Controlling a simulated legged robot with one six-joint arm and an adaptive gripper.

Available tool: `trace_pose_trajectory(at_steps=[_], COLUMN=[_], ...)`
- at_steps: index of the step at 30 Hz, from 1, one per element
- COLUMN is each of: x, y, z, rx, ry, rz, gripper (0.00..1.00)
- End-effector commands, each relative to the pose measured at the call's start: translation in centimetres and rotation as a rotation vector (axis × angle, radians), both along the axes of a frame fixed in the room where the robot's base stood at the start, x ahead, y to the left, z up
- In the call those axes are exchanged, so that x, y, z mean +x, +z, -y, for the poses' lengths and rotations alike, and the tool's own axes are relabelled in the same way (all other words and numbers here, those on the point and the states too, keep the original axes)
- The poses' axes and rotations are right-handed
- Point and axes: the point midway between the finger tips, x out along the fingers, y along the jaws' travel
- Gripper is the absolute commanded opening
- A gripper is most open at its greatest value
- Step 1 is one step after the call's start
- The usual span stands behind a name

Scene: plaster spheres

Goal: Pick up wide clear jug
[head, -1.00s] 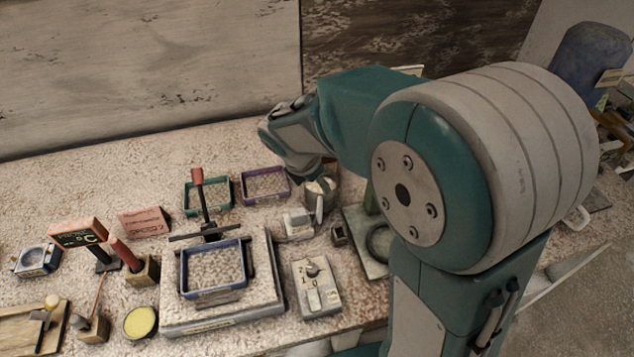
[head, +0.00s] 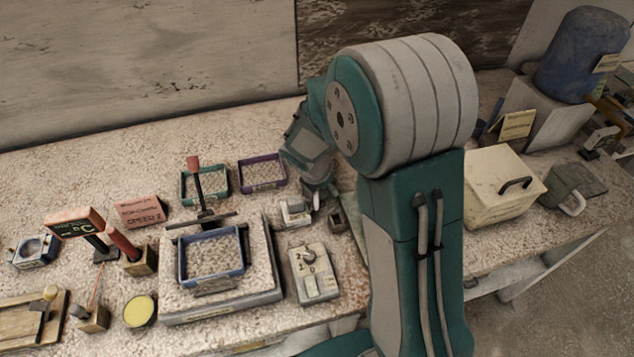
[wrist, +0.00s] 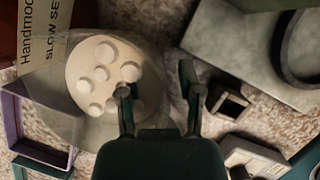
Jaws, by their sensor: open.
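A round, see-through vessel (wrist: 62,118), which I take for the wide clear jug, shows at the upper left of the wrist view. A pale disc with several round bumps (wrist: 85,70) shows within its outline. My gripper (wrist: 157,88) is open and empty in the wrist view. Its left finger overlaps the disc's right edge, and its right finger is clear of the vessel. I cannot tell the height between them. In the head view my gripper (head: 318,183) is beside the purple-rimmed tray, and my arm mostly hides the vessel.
A purple-rimmed tray (head: 262,185) is left of my gripper. A small pale device (head: 295,213) and a dark open block (wrist: 228,100) are close by. A grey plate with a ring (wrist: 225,40) lies to the right. A cream box (head: 490,200) stands farther right.

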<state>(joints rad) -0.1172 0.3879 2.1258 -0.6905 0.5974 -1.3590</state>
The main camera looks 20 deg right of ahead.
Motion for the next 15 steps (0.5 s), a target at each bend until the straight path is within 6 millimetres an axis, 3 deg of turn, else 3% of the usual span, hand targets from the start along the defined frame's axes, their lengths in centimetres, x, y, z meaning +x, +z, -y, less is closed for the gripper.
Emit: trace_pose_trajectory(at_steps=[5, 8, 9, 15], x=[0.00, 0.02, 0.02, 0.05], y=[0.02, 0.01, 0.01, 0.05], z=[-0.01, -0.01, -0.01, -0.01], rx=[0.001, 0.000, 0.000, 0.001], ry=[-0.001, -0.001, -0.001, -0.001], rz=[0.001, 0.000, 0.000, 0.001], gripper=[0.47, 0.07, 0.00, 0.00])
